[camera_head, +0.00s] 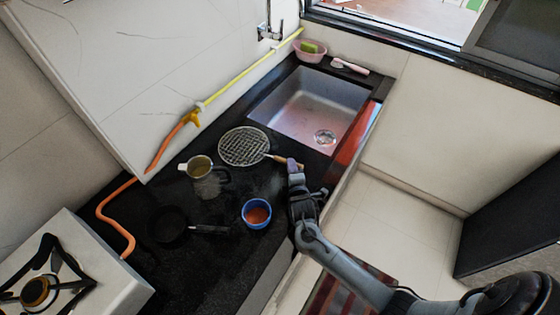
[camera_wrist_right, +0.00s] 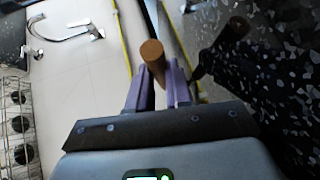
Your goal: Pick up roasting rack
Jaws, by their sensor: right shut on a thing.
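The roasting rack (camera_head: 243,147) is a round wire mesh with a wooden handle. In the head view it is over the black counter, left of the sink's near corner, with its handle pointing right. My right gripper (camera_head: 293,165) is shut on the handle near its end. In the right wrist view the handle's round wooden end (camera_wrist_right: 152,50) shows between the purple fingers of my right gripper (camera_wrist_right: 162,80). Whether the rack touches the counter is hard to tell. My left gripper is not in view.
A metal mug (camera_head: 196,167), a blue bowl (camera_head: 257,213) with orange contents and a dark pan (camera_head: 170,224) stand on the counter (camera_head: 205,265). The sink (camera_head: 312,105) lies behind. A stove (camera_head: 75,275) is at the lower left. An orange hose (camera_head: 108,217) runs along the wall.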

